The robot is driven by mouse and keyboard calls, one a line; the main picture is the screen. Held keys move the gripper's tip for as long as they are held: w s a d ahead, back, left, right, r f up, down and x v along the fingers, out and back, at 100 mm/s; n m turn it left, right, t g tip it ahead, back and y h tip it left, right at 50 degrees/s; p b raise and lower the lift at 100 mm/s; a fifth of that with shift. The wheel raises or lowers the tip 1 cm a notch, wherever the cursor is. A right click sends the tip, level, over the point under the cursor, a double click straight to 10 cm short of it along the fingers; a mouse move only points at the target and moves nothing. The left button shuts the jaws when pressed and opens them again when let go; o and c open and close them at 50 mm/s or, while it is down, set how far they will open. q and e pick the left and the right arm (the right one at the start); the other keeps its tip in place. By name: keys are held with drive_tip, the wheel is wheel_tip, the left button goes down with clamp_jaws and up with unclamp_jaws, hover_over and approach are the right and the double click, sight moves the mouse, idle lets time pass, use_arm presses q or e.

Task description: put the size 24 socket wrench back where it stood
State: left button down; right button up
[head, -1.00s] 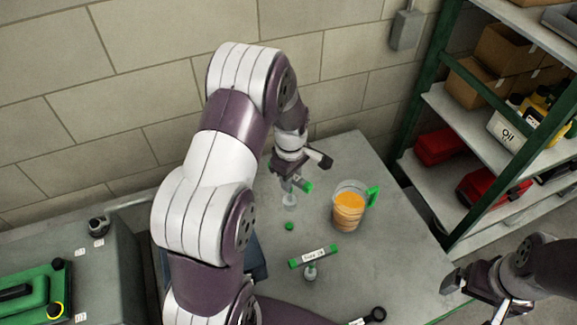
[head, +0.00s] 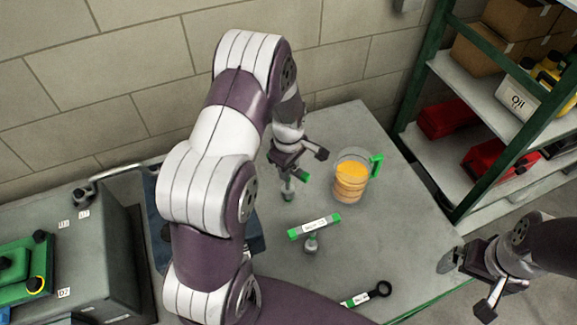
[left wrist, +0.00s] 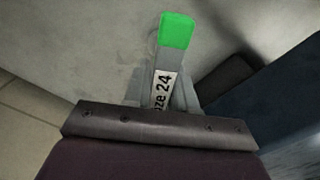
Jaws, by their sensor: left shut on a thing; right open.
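The size 24 socket wrench (head: 288,188) is a grey T-shaped tool with green handle ends. My left gripper (head: 297,168) is shut on its handle, and the socket end points down at the table. In the left wrist view, the handle of the wrench (left wrist: 176,50) shows a green end and a label reading "ze 24" between the fingers. The small green disc on the table is hidden, with the socket end over its place; I cannot tell whether they touch. My right gripper (head: 467,285) is open and empty at the table's right edge.
Another T-handled wrench (head: 314,226) stands upright on the grey table (head: 400,215) in front. A jug of orange liquid (head: 350,180) stands close on the right. A ring-ended tool (head: 380,290) lies near the front edge. A green-framed shelf (head: 440,130) is at right.

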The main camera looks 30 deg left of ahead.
use_arm(q)
drive_tip(key=shift+s+d+r, duration=0.1)
drive_tip(key=shift+s+r, duration=0.05)
drive_tip(key=shift+f, duration=0.25)
drive_tip(key=shift+f+b, duration=0.75)
drive_tip(key=shift+f, duration=0.25)
drive_tip(key=shift+c, duration=1.4)
unclamp_jaws()
wheel_tip(320, 180, up, 9)
drive_tip(key=p, duration=0.7)
drive_tip(key=shift+r+p, duration=0.1)
drive_tip(key=shift+p, duration=0.25)
